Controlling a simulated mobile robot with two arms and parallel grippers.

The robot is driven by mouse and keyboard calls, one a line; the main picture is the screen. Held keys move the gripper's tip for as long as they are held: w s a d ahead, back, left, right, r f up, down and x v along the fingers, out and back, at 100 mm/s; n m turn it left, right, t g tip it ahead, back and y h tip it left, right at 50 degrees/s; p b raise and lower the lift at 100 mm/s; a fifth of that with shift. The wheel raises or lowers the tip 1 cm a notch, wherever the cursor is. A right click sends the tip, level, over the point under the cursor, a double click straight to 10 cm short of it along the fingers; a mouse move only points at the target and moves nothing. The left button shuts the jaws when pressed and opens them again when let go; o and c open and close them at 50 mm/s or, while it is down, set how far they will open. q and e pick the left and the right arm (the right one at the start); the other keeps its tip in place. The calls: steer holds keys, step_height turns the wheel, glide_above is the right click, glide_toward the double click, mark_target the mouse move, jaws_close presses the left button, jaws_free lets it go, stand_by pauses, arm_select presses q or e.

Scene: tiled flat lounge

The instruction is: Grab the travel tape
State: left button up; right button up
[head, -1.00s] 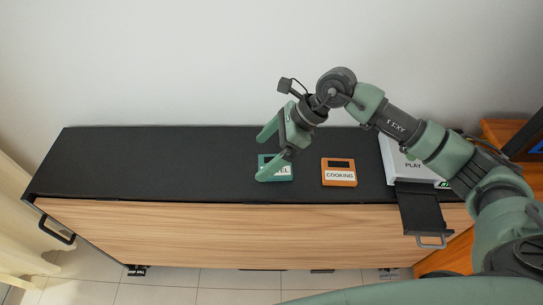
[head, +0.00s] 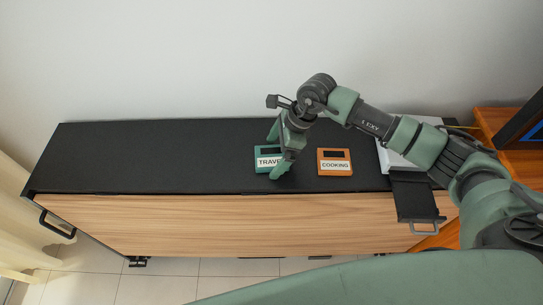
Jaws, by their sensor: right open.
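The travel tape (head: 267,161) is a teal cassette with a white label reading "TRAVE", its last letter hidden. It lies flat on the black top of the cabinet (head: 130,160). My right gripper (head: 276,153) is open, its two green fingers pointing down at the tape's right part. One finger is at the far side and one is in front of the tape's near right corner. I cannot tell whether they touch it. My left gripper is not in view.
An orange cassette labelled "COOKING" (head: 335,162) lies just right of my gripper. A white player (head: 393,161) stands further right, partly behind my arm, with a black tray (head: 414,199) in front. The cabinet top's left half is clear. A wall (head: 150,60) stands behind.

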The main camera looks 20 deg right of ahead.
steer(key=shift+c, duration=0.3)
steer(key=c, duration=1.4)
steer(key=shift+r, duration=0.1)
steer(key=shift+c, duration=0.2)
